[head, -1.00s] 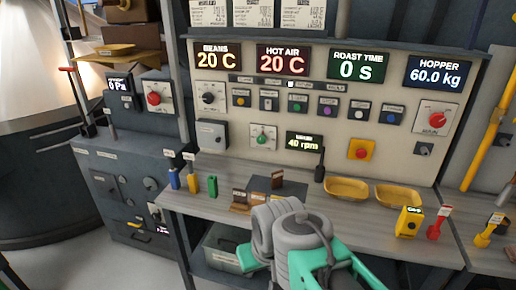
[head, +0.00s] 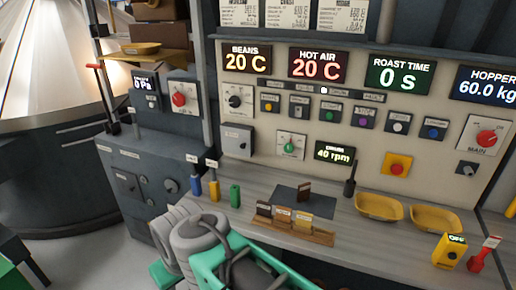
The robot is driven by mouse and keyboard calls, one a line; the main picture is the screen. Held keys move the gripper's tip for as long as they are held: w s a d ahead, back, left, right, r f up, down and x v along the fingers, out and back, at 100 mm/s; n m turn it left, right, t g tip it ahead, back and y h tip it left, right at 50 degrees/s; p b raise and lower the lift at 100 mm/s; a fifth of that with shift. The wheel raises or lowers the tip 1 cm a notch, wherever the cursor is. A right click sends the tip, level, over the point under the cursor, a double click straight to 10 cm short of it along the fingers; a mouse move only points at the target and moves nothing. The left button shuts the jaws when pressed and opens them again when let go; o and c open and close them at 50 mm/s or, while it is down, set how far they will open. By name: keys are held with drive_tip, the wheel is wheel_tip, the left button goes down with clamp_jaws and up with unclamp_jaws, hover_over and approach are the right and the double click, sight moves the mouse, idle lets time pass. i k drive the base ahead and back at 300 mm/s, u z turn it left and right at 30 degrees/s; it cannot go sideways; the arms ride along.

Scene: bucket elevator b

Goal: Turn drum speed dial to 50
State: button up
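The drum speed dial (head: 290,147) is a small green knob on a white square plate, low on the cream control panel. The drum display (head: 334,154) just to its right reads 40 rpm. My grey and green arm (head: 215,250) shows at the bottom, in front of the bench and below the dial. No gripper fingers can be made out, and nothing of mine touches the dial.
A grey box (head: 237,140) sits left of the dial and a yellow-backed red button (head: 397,165) to the right. Small coloured bottles (head: 235,196), a wooden rack (head: 290,222) and yellow trays (head: 378,207) stand on the bench below. The space before the dial looks clear.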

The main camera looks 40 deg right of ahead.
sight(288, 147)
drive_tip(key=z, duration=0.35)
drive_tip(key=i, duration=1.1)
drive_tip(key=z, duration=0.2)
